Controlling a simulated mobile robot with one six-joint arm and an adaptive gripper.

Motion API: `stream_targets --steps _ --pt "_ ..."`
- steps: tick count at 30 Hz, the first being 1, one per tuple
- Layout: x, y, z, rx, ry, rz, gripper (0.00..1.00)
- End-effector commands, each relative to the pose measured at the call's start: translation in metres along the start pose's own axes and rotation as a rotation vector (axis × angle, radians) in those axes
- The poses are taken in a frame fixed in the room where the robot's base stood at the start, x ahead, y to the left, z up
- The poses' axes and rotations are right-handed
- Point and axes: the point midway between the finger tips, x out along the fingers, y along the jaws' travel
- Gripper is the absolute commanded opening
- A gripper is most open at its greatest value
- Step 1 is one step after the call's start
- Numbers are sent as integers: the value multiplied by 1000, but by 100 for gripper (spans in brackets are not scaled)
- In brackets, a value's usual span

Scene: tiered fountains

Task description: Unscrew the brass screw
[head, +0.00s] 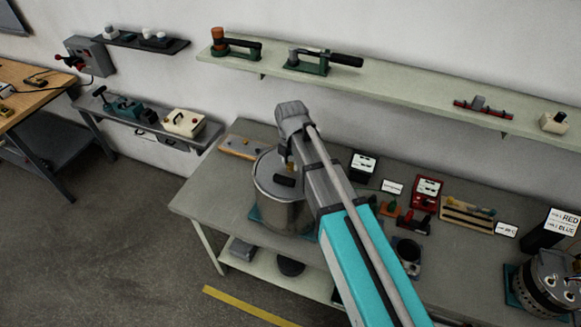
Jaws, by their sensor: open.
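No brass screw can be made out for certain. A tan wooden board (242,147) at the back left of the grey bench carries small brass-coloured spots, too small to identify. My arm reaches from the lower right up over the bench. My gripper (285,160) hangs below the wrist, above the large steel pot, and is open with nothing seen in it. Its fingers are small and partly hidden by my arm. The board lies to the left of the gripper, apart from it.
The steel pot (278,205) with a black-handled lid stands under my wrist. Meters, a wooden rack (467,215) and a round metal device (548,285) stand farther right on the bench (205,185). A long wall shelf (400,85) runs behind.

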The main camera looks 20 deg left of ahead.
Motion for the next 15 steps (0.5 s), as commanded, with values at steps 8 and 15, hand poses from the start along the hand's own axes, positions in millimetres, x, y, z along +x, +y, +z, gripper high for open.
stream_targets --steps 8,15 --pt "-19 0 0 0 0 0 48" --pt "-24 0 0 0 0 0 48"
